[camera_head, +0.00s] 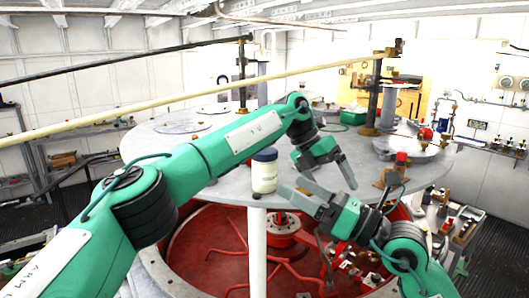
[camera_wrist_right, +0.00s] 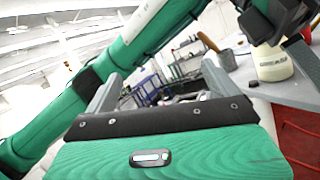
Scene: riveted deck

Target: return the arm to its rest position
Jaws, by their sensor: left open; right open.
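My left arm (camera_head: 190,165) comes in from the left, reaches over the round grey table and bends down at its far end. Its gripper (camera_head: 330,180) is open and empty, with its fingers pointing down over the table's near part. My right gripper (camera_head: 290,187) comes in from the lower right and points left, just below the left one. It is open, and its two spread fingers show in the right wrist view (camera_wrist_right: 160,85) with nothing between them. In the head view the two grippers look close together; I cannot tell the gap.
A white jar (camera_head: 264,178) with a dark lid stands near the round table's (camera_head: 160,140) front edge, left of the grippers; the right wrist view shows it too (camera_wrist_right: 272,65). A red-floored pit (camera_head: 215,240) lies below. Posts (camera_head: 376,95) and a red-topped fitting (camera_head: 401,160) stand right.

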